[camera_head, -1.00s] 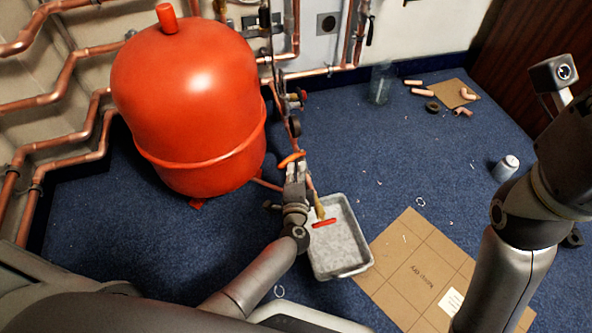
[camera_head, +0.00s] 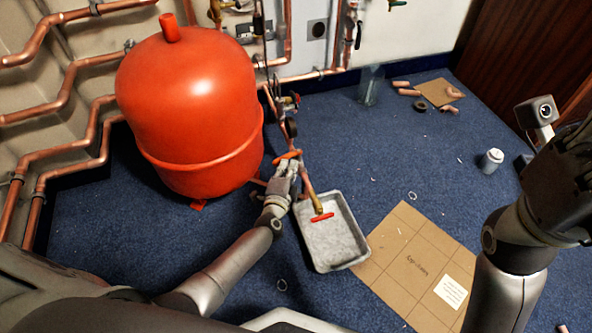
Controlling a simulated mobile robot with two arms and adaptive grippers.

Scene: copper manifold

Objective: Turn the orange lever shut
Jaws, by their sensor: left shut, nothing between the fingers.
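The orange lever (camera_head: 287,157) sits on the copper pipework just right of the red tank. It lies slanted, its right end higher in the picture. My left gripper (camera_head: 288,167) is shut with nothing in it. Its fingertips are right at the near side of the lever; I cannot tell whether they touch it. The valve body under the lever is largely hidden by the gripper. A second, red handle (camera_head: 321,217) on a brass valve shows over the grey tray. My right arm comes in at the right edge; its fingers are not visible.
The big red tank (camera_head: 190,110) stands close left of my left gripper. A grey tray (camera_head: 345,264) lies on the blue floor below the pipe. A cardboard sheet (camera_head: 398,285), a can (camera_head: 491,161) and a clear container (camera_head: 371,86) stand or lie to the right, with open floor between.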

